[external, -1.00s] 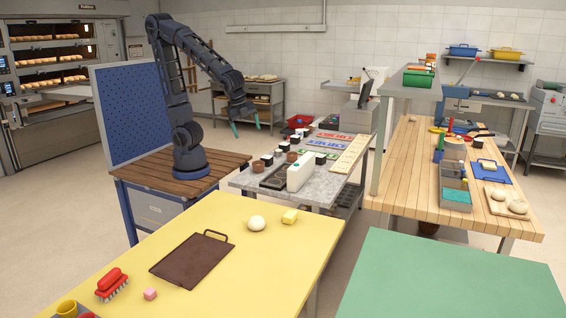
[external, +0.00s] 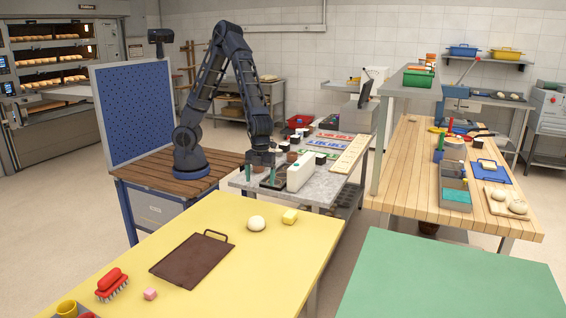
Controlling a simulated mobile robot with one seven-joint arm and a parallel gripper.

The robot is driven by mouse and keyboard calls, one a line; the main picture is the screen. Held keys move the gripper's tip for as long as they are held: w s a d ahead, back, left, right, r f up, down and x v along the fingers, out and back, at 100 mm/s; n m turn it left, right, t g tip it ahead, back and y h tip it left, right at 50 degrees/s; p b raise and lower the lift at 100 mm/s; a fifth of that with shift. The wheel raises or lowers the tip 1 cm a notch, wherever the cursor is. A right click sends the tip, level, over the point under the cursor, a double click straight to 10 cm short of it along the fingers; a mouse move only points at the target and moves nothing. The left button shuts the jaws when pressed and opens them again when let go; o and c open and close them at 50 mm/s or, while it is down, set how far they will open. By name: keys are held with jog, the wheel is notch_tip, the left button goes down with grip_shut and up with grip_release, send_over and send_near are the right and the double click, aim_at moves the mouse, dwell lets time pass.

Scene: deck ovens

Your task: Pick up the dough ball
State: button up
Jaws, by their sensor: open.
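A pale round dough ball (external: 256,223) sits on the yellow table, near its back edge. My gripper (external: 260,175) points down over the left end of the grey stone-topped table, behind the dough ball and apart from it. Its two green-tipped fingers are spread apart, and I see nothing held between them. More round dough pieces (external: 517,206) lie on a board on the wooden bench at the right.
On the yellow table (external: 225,285), a butter-coloured block (external: 290,216) stands beside the dough ball. A dark brown tray (external: 190,262), a red brush (external: 111,283) and a pink cube (external: 150,294) lie in front. The green table (external: 450,280) is bare.

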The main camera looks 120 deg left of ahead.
aim_at(257, 218)
jog(key=w+d+f+m+h, duration=0.1)
jog(key=d+f, duration=0.1)
jog(key=w+d+f+m, duration=0.1)
jog(key=d+f, duration=0.2)
jog(key=w+d+f+m+h, duration=0.1)
jog(key=d+f, duration=0.1)
jog(key=f, duration=0.1)
jog(key=shift+w+d+f+g+h, duration=0.15)
jog(key=shift+g+h, duration=0.15)
jog(key=shift+x, duration=2.65)
jog(key=c, duration=1.1)
